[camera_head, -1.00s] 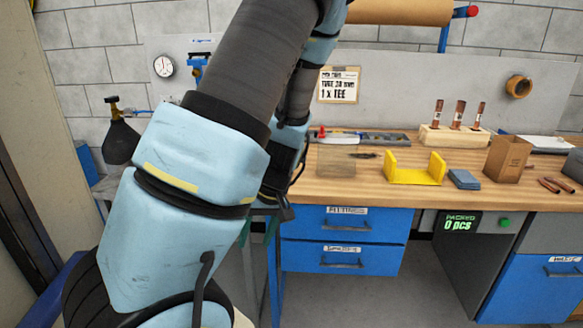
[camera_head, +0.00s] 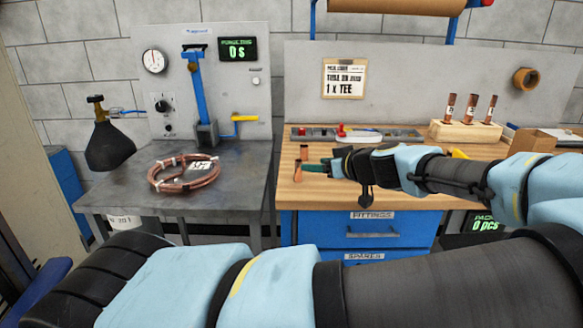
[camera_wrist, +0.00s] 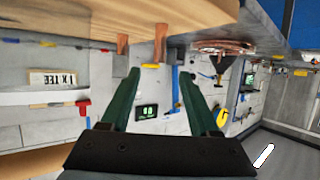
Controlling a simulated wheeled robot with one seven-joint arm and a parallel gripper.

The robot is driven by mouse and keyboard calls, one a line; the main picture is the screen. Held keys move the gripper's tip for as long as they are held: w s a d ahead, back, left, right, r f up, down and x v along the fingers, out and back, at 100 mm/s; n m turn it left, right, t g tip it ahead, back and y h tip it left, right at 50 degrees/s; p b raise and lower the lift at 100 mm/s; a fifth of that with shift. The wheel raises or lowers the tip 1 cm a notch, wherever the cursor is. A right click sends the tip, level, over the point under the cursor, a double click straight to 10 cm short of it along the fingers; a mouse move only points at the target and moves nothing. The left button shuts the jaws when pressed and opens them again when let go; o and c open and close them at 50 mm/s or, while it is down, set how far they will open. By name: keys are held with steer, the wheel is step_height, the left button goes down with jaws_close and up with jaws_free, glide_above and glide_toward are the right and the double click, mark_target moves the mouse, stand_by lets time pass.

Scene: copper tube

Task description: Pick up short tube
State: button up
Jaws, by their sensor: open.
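Two small copper tube pieces stand upright near the left end of the wooden bench in the head view, one farther back (camera_head: 304,152) and one closer (camera_head: 297,171). My gripper (camera_head: 318,168) reaches left over the bench with green fingers, just to the right of these pieces. The wrist view is turned over, with the bench at the top. There my gripper (camera_wrist: 159,75) is open and empty. One copper piece (camera_wrist: 160,42) lines up between the fingertips, beyond them, and another (camera_wrist: 122,44) lies left of it.
The wooden bench (camera_head: 290,197) has a rack (camera_head: 468,133) of upright copper tubes at the back. A tool tray (camera_head: 400,134) lies behind my arm. A copper coil (camera_head: 170,184) lies on the grey table (camera_head: 110,200) at left, across a gap. My forearm covers the bench's right part.

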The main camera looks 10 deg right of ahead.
mark_target(299, 161)
steer(key=p+x, duration=0.1)
steer(key=x, duration=0.3)
steer(key=shift+w+a+f, duration=0.1)
steer(key=shift+w, duration=0.2)
steer(key=p+x, duration=0.2)
steer(key=x, duration=0.2)
steer(key=shift+w+a+f+p, duration=0.1)
steer(key=shift+w+f+p, duration=0.2)
steer(key=shift+w+p, duration=0.1)
steer(key=shift+w+f, duration=0.15)
steer(key=shift+f, duration=0.1)
steer(key=shift+c, duration=0.2)
jaws_close()
